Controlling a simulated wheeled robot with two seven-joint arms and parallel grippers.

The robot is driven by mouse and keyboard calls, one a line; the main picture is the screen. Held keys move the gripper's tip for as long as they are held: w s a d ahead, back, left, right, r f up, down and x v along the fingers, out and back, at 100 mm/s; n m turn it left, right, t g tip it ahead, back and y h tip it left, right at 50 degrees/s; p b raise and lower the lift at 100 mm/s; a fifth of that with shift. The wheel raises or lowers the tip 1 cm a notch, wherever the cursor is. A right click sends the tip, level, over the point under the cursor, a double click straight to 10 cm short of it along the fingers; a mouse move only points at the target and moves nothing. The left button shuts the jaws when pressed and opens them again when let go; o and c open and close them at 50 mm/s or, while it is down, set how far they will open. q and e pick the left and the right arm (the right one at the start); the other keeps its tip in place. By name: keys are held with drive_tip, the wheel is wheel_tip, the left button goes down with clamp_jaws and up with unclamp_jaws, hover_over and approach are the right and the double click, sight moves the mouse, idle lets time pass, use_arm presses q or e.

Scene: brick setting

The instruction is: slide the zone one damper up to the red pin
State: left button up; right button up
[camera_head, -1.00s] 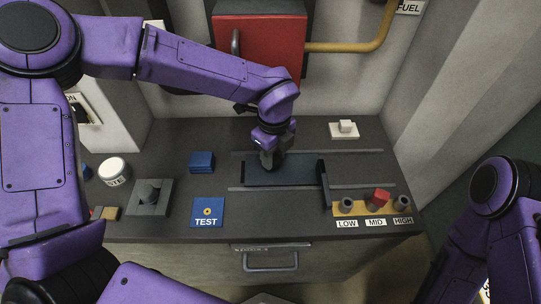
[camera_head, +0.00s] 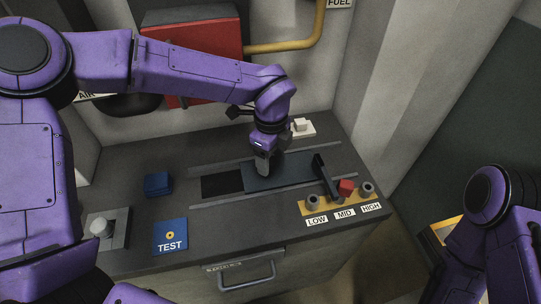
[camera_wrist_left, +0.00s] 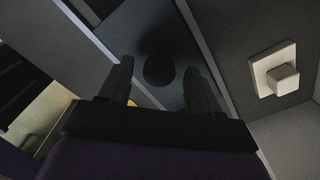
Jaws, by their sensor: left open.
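The damper (camera_head: 290,172) is a dark blue-grey plate between two rails on the counter. Its black upright bar (camera_head: 322,172) at the right end reaches toward the front, close beside the red pin (camera_head: 346,187) at MID; I cannot tell if they touch. My left gripper (camera_head: 263,166) is low over the plate's left part. In the left wrist view its open fingers (camera_wrist_left: 156,82) point at the plate (camera_wrist_left: 150,22), with a dark round shape (camera_wrist_left: 158,68) between them, perhaps a knob. My right gripper is out of view.
A black opening (camera_head: 222,186) shows left of the plate. Grey pins stand at LOW (camera_head: 313,202) and HIGH (camera_head: 367,188) on a yellow strip. A blue TEST plate (camera_head: 170,237), a blue block (camera_head: 158,184) and a white fixture (camera_head: 301,128) stand around the rails.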

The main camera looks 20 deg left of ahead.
use_arm(q)
wheel_tip(320, 180, up, 11)
drive_tip(key=b, duration=0.1)
drive_tip(key=shift+f, duration=0.2)
idle(0.5)
